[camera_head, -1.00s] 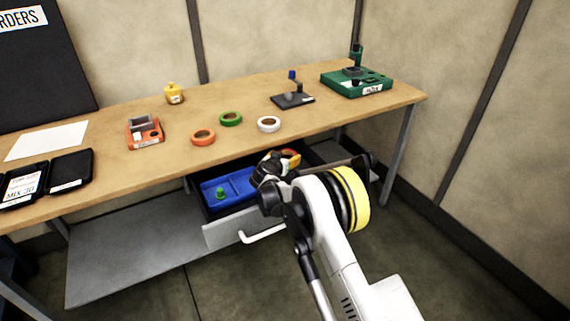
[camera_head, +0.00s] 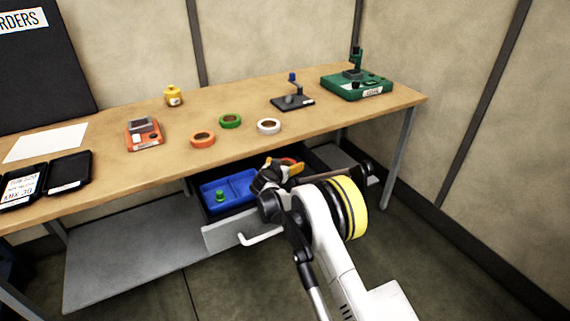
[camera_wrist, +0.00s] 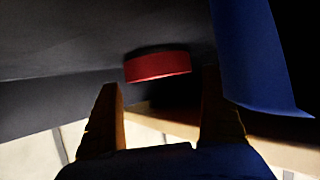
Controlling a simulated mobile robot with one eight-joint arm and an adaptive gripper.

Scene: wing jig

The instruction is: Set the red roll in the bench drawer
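The red roll (camera_wrist: 158,66) shows in the wrist view just beyond my fingertips, against the dark grey drawer floor. In the head view only a small red edge of it (camera_head: 289,160) shows behind my gripper. My gripper (camera_wrist: 160,92) is open; its two orange fingers stand wide apart with clear space around the roll. In the head view my gripper (camera_head: 293,169) is over the right part of the open bench drawer (camera_head: 222,236). Much of the drawer's right side is hidden by my arm.
A blue divided tray (camera_head: 240,184) with a small green piece (camera_head: 220,195) fills the drawer's left part. Orange (camera_head: 203,139), green (camera_head: 230,121) and white (camera_head: 269,126) rolls lie on the bench (camera_head: 180,160) above. The bench edge runs close behind my gripper.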

